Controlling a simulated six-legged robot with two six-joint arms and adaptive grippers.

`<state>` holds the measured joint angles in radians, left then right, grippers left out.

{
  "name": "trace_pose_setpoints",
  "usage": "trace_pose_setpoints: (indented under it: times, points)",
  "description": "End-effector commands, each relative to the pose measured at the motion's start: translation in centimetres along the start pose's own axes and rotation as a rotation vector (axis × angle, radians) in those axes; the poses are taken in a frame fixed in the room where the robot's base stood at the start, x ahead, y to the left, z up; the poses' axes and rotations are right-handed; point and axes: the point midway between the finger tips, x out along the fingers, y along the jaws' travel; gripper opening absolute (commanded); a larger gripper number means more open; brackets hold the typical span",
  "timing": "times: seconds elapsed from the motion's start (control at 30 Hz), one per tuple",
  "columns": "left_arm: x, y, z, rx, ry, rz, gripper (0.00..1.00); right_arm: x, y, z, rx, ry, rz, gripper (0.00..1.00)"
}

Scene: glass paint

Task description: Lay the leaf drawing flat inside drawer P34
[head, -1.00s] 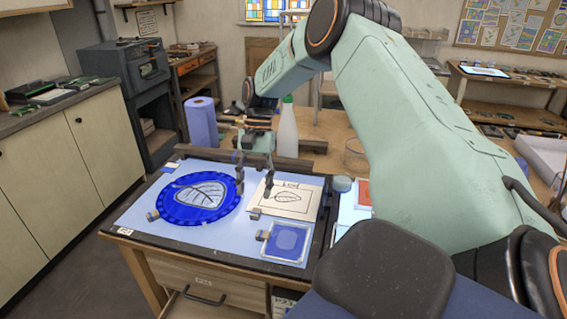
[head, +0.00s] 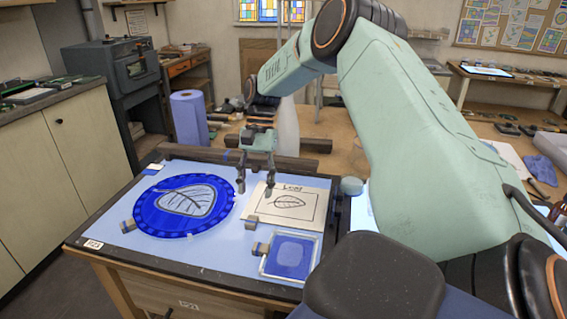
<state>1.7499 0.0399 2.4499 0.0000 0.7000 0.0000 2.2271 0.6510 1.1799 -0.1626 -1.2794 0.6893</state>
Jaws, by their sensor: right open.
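The leaf drawing (head: 300,207), a cream sheet with a leaf outline and a handwritten title, lies on the lit table top (head: 107,219). A small metal block rests at its lower left corner. My right gripper (head: 255,190) is open and points down, above the sheet's left edge and right of the blue disc; I cannot tell if it touches the sheet. The drawer (head: 190,304) under the table front shows only in part at the bottom edge; its label is too small to read surely. My left gripper is not in view.
A round blue glass disc (head: 150,213) with a leaf pattern lies left of the drawing. A clear-framed blue square (head: 291,256) lies in front of it. A blue paper roll (head: 188,118) and a white bottle (head: 287,128) stand behind. Metal blocks sit by the disc and square.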

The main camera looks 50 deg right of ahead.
Motion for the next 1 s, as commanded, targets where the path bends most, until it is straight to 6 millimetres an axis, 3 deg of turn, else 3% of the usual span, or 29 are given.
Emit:
trace_pose_setpoints:
  times: [0.5,0.83,1.0]
  points:
    - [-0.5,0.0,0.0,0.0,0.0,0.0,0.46,6.4,-0.3,0.8,0.0,-0.002,0.003,0.51]
    - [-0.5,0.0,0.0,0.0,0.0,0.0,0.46,6.9,-0.4,0.5,0.0,0.0,0.0,0.5]
    - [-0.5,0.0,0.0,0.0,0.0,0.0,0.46,6.9,-0.4,0.5,0.0,-0.001,0.0,0.36]
